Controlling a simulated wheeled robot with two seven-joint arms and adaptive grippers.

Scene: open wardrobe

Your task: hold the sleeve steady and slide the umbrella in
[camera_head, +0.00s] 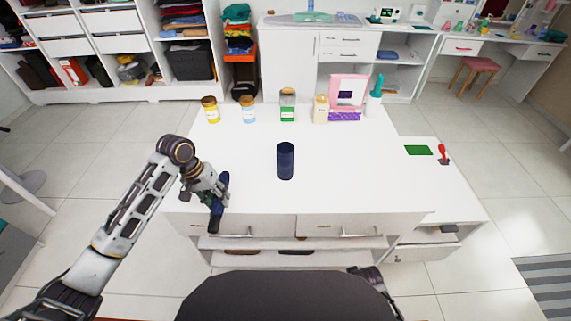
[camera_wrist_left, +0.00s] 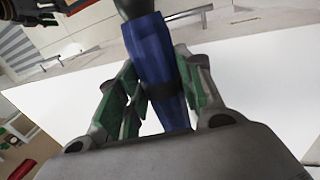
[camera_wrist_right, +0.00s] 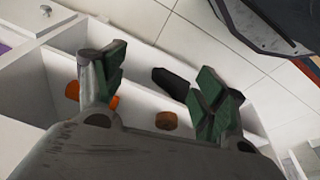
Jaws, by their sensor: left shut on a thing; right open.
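The dark blue cylindrical sleeve (camera_head: 285,163) stands upright on the white table, right of my left gripper and apart from it. My left gripper (camera_head: 211,190) is shut on the folded blue umbrella (camera_head: 216,208) near the table's front left edge. In the left wrist view the fingers (camera_wrist_left: 155,92) close around the blue umbrella (camera_wrist_left: 152,52), and its dark end points toward the table edge. My right gripper (camera_wrist_right: 162,80) is open and empty in the right wrist view, above open shelf space. In the head view only part of the right arm shows, low behind my body.
Several jars, such as the green-labelled jar (camera_head: 287,106), stand along the table's back with a pink-framed box (camera_head: 346,97). A green pad (camera_head: 418,150) and red stamp (camera_head: 443,154) lie at right. The table (camera_head: 345,175) is clear around the sleeve. Drawers (camera_head: 340,226) front it.

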